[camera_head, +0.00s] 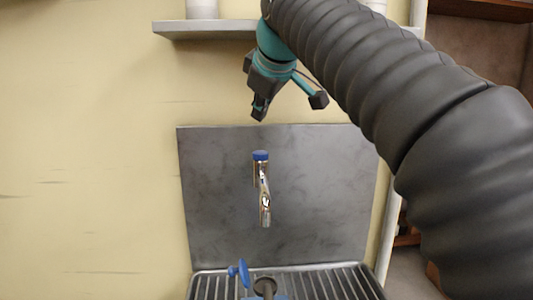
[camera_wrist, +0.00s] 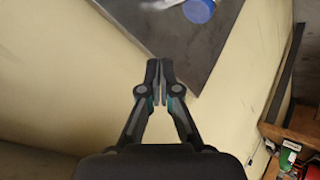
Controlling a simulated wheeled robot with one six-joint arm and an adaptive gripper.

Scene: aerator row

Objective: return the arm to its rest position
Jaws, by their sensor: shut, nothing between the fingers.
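My gripper (camera_head: 259,114) hangs at the end of my arm in the head view, above the top edge of a grey metal back panel (camera_head: 220,190). In the wrist view my gripper (camera_wrist: 158,66) has its two fingers together, with nothing between them. My arm, in a black ribbed sleeve, runs from the lower right to the upper middle of the head view. A chrome tap (camera_head: 264,195) with a blue cap (camera_head: 260,155) is on the panel, below my gripper and apart from it. The blue cap also shows at the top of the wrist view (camera_wrist: 199,10).
A shelf (camera_head: 200,30) crosses the wall behind my wrist, with pale cylinders (camera_head: 202,9) on it. A ribbed metal drain tray (camera_head: 325,284) with a blue-handled part (camera_head: 240,271) lies below. A wooden shelf with small items (camera_wrist: 290,150) is at the lower right. The left wall is bare.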

